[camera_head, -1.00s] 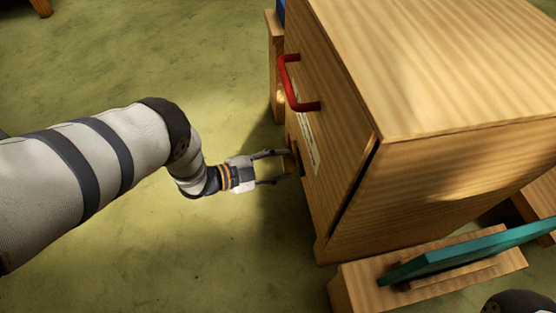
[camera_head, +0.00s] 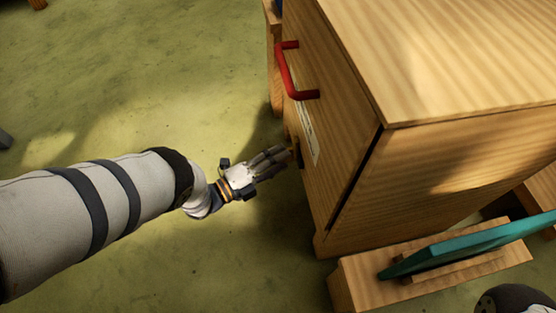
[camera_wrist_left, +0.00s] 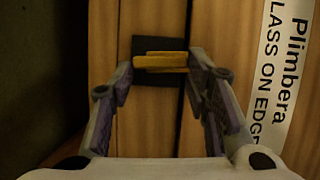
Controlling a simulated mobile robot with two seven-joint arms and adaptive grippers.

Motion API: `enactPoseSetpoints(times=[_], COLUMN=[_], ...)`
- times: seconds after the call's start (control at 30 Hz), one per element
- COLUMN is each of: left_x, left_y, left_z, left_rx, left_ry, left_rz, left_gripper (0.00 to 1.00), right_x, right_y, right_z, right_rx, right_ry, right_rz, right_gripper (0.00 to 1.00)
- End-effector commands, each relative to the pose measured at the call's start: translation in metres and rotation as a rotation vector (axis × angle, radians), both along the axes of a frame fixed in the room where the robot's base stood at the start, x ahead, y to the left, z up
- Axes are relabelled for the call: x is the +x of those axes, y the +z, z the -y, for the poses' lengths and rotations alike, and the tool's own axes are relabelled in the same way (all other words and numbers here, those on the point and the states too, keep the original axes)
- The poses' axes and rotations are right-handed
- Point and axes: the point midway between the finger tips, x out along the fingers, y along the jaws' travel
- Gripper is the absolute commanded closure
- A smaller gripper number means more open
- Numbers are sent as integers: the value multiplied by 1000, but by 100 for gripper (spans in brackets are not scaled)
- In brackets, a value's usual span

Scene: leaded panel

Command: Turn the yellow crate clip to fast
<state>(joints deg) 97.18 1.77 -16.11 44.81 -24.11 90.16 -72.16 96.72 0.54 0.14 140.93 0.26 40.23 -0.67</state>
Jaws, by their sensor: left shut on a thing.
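The wooden crate (camera_head: 350,190) stands at the right of the head view. The yellow clip (camera_wrist_left: 160,62) sits on a black plate (camera_wrist_left: 142,45) on the crate's side, seen in the left wrist view. It lies crosswise in that picture, its right end at the dark seam between two boards. My left gripper (camera_head: 286,153) reaches the crate's side from the left. In the wrist view its fingertips (camera_wrist_left: 160,68) are closed on the clip's two ends. In the head view the fingers mostly hide the clip. My right gripper does not show.
A red handle (camera_head: 290,75) juts from the crate's side above the clip. A white printed label (camera_wrist_left: 275,80) is beside the seam. A teal panel (camera_head: 470,250) rests on a wooden stand (camera_head: 360,290) in front.

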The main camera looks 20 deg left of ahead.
Motion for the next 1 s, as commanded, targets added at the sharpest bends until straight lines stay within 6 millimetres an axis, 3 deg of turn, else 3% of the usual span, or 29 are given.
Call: enactPoseSetpoints(times=[0.77,0.8,0.87,1.0], left_x=[1,1,1,1], left_y=[-1,-1,-1,-1], left_z=[-2,-2,-2,-1], left_rx=[53,53,52,51], left_ry=[6,6,5,3], left_rz=[74,74,74,74], left_gripper=[85,50,37,37], right_x=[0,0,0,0], right_y=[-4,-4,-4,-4], right_z=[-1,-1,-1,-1], right_rx=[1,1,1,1], right_ry=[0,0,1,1], right_rz=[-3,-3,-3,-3], right_gripper=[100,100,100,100])
